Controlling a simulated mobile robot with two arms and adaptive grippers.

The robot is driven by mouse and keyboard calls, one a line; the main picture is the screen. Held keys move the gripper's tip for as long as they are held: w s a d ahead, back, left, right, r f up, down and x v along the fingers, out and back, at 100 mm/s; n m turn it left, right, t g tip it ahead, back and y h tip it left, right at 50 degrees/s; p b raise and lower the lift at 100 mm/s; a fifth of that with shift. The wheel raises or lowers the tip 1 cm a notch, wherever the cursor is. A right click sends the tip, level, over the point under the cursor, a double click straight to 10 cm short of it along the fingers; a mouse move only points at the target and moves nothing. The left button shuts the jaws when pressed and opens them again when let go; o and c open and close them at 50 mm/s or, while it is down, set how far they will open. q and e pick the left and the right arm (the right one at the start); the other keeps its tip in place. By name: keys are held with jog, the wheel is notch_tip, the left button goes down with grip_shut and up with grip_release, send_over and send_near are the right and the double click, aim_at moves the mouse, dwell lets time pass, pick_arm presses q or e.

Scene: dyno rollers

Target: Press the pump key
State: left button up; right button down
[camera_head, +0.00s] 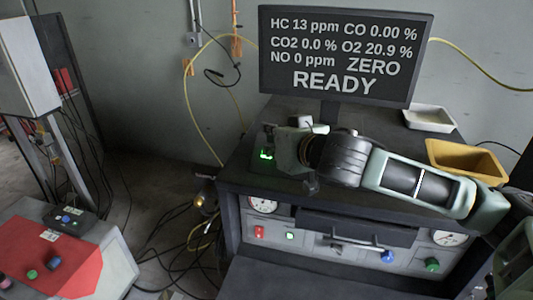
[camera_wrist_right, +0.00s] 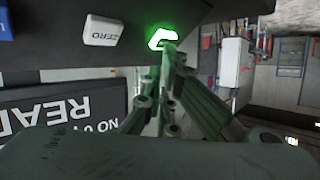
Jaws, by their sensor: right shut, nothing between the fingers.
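A key lit bright green (camera_head: 266,155) is on top of the dark cabinet, beside my right gripper (camera_head: 269,137). In the right wrist view the lit key (camera_wrist_right: 157,36) shows close up; its label is not readable. The closed fingertips of my right gripper (camera_wrist_right: 172,48) are right at its edge and overlap it in the picture. I cannot tell whether they touch it. My right gripper is shut and empty. A white key marked ZERO (camera_wrist_right: 101,31) stands beside the lit key, and part of a blue key (camera_wrist_right: 4,22) shows beyond it. My left gripper is not in view.
A monitor (camera_head: 340,50) behind the keys reads ZERO and READY. A yellow tray (camera_head: 465,160) and a white tray (camera_head: 430,119) sit on the cabinet (camera_head: 245,180) at right. Cables lie on the floor at left, near a red-topped box (camera_head: 50,265).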

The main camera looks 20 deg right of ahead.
dwell(0.4)
jog(key=shift+s+a+r+p, duration=0.2)
jog(key=shift+r+p, duration=0.1)
jog(key=shift+p, duration=0.1)
jog(key=shift+s+a+r+p, duration=0.15)
jog(key=shift+s+r+p, duration=0.1)
jog(key=shift+r+p, duration=0.25)
jog(key=shift+s+a+r+p, duration=0.3)
jog(key=shift+s+r+p, duration=0.2)
jog(key=shift+r, duration=0.1)
jog(key=shift+s+a+r+p, duration=0.3)
jog(key=shift+s+r+p, duration=0.1)
jog(key=shift+r+p, duration=0.2)
jog(key=shift+s+a+r+p, duration=0.3)
jog(key=shift+s+r+p, duration=0.15)
jog(key=shift+r, duration=0.15)
